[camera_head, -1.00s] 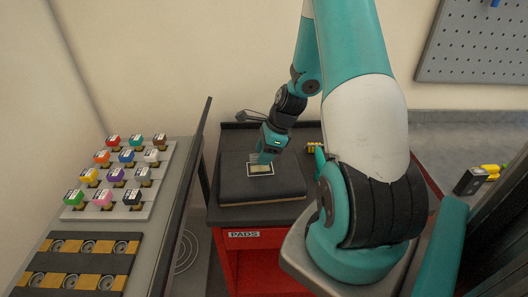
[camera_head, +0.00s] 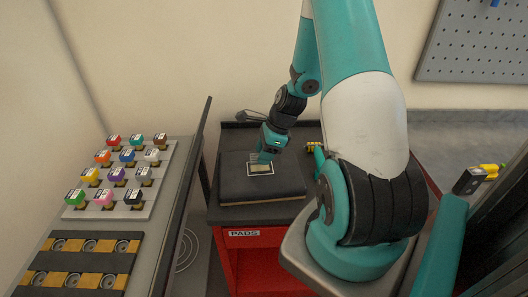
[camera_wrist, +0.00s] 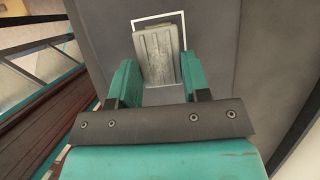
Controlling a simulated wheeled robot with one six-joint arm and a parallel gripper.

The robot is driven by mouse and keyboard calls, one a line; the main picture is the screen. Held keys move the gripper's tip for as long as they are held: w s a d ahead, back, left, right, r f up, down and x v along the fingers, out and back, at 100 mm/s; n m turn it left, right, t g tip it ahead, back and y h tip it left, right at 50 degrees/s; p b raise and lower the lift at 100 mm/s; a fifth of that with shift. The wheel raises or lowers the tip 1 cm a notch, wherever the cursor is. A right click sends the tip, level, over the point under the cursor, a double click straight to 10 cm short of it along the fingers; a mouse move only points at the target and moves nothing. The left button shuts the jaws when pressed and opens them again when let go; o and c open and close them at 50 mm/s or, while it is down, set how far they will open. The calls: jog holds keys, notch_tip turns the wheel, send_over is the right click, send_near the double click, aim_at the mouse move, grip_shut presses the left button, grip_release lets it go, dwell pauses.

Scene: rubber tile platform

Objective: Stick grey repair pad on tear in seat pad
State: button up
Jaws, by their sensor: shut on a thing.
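The dark seat pad (camera_head: 285,184) lies flat on top of the red cart. A white rectangular outline (camera_wrist: 182,13) is marked on it, also seen in the head view under my gripper. My gripper (camera_head: 266,160) points down over this outline. In the wrist view my gripper (camera_wrist: 158,80) is shut on the grey repair pad (camera_wrist: 157,52), a ribbed light-grey block. The tear is not visible.
A red cart labelled PADS (camera_head: 243,233) carries the seat pad. At left, a bench holds a rack of coloured blocks (camera_head: 121,178) and a dark tray with round parts (camera_head: 78,268). Small yellow items (camera_head: 313,147) lie behind my arm.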

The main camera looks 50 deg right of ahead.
jog(key=shift+f, duration=0.15)
jog(key=shift+f+b, duration=0.7)
jog(key=shift+f, duration=0.3)
jog(key=shift+f, duration=0.2)
dwell(0.6)
jog(key=shift+f, duration=0.4)
dwell(0.4)
jog(key=o, duration=0.9)
